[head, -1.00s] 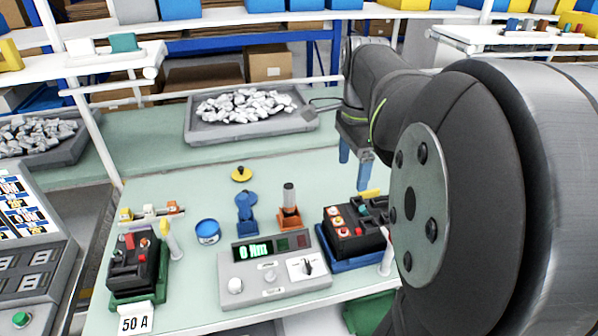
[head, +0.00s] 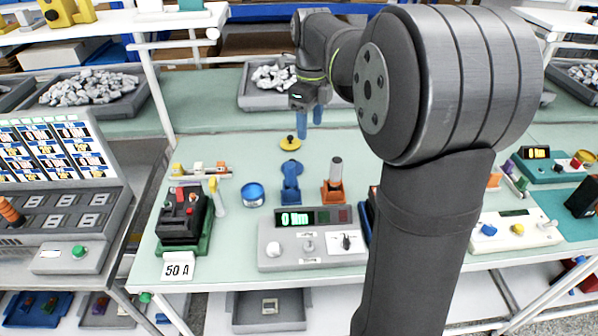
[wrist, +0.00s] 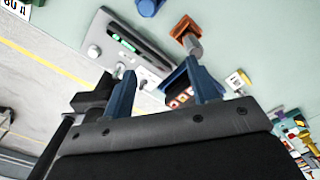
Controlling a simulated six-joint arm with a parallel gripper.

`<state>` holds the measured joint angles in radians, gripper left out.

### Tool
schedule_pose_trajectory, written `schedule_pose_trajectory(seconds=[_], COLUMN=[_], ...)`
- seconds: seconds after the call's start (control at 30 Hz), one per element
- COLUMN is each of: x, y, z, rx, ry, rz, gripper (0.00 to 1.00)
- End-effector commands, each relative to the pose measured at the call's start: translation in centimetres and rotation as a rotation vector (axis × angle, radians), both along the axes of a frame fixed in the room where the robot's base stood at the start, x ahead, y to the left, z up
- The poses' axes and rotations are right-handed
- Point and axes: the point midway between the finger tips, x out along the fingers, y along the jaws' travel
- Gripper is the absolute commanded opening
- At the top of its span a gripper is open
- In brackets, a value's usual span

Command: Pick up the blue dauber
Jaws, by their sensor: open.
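What looks like the blue dauber (head: 291,184) stands in the middle of the bench in the head view, a blue upright piece with a round blue top. I cannot tell where the dauber ends and a holder begins. A blue piece at the top edge of the wrist view (wrist: 147,7) seems to be the same thing, partly cut off. My gripper (head: 309,130) has blue fingers and is behind and slightly right of it in the head view, apart from it. In the wrist view my gripper (wrist: 160,68) is open, with nothing held between its fingers.
An orange holder (head: 333,196) with a grey-topped cylinder stands right of the dauber. A yellow disc (head: 289,143) lies behind it, a blue tin (head: 252,194) to its left. A grey meter box (head: 310,247) is in front. A breaker (head: 184,217) sits at left.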

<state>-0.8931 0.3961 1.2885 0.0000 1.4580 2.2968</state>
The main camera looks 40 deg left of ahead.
Motion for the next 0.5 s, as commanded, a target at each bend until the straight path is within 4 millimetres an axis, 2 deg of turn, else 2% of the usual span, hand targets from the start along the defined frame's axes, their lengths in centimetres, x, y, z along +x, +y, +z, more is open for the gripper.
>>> schedule_pose_trajectory(seconds=[0.03, 0.1, 0.2, 0.37, 0.5], x=[-0.8, -1.6, -2.4, -2.8, -2.8], y=[1.8, 3.6, 5.2, 5.8, 5.7], z=[-0.5, -0.9, -1.2, -2.4, -5.1], rx=[-0.002, -0.001, 0.000, -0.001, -0.003], ry=[0.001, 0.001, 0.000, 0.000, 0.001], rz=[-0.034, -0.088, -0.141, -0.168, -0.168], gripper=[0.54, 0.54, 0.54, 0.54, 0.54])
